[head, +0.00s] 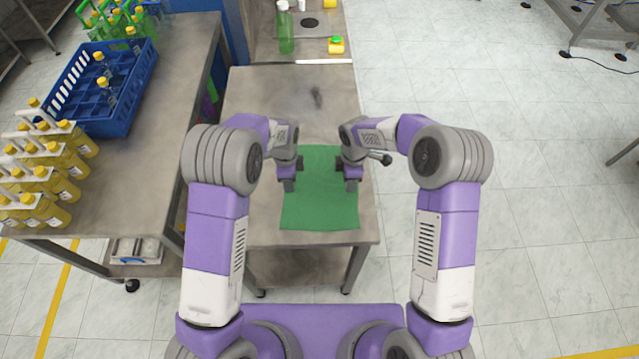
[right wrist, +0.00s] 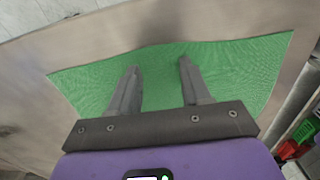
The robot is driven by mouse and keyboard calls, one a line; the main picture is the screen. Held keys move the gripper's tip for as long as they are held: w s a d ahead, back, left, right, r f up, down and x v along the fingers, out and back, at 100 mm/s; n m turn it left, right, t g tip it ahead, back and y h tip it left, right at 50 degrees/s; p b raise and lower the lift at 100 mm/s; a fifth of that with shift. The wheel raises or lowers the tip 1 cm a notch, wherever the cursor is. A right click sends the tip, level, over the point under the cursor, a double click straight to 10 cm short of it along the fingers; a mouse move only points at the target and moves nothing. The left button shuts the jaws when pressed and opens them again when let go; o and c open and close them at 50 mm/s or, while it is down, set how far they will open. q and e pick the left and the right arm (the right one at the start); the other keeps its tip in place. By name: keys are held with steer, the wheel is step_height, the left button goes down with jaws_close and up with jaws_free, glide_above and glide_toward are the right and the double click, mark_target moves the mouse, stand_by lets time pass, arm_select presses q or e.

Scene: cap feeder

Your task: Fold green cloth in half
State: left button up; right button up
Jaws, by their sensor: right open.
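The green cloth (head: 319,208) lies flat and spread out on the metal table in front of me, near its front edge. My left gripper (head: 287,187) is at the cloth's left edge in the head view; its fingertips are too small to tell open from shut. My right gripper (head: 351,187) is over the cloth's right side. In the right wrist view the cloth (right wrist: 230,70) fills the middle, and my right gripper (right wrist: 158,62) is open above it with nothing between its fingers.
The metal table (head: 250,110) is bare behind the cloth. A green bottle (head: 285,35) and a small yellow container (head: 335,46) stand at the back. On the left table are a blue crate (head: 98,120) and several yellow bottles (head: 50,170).

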arm_select(q)
jaws_close()
arm_select(e)
jaws_close()
arm_select(q)
steer(key=shift+r, duration=0.15)
arm_select(e)
steer(key=shift+r, duration=0.1)
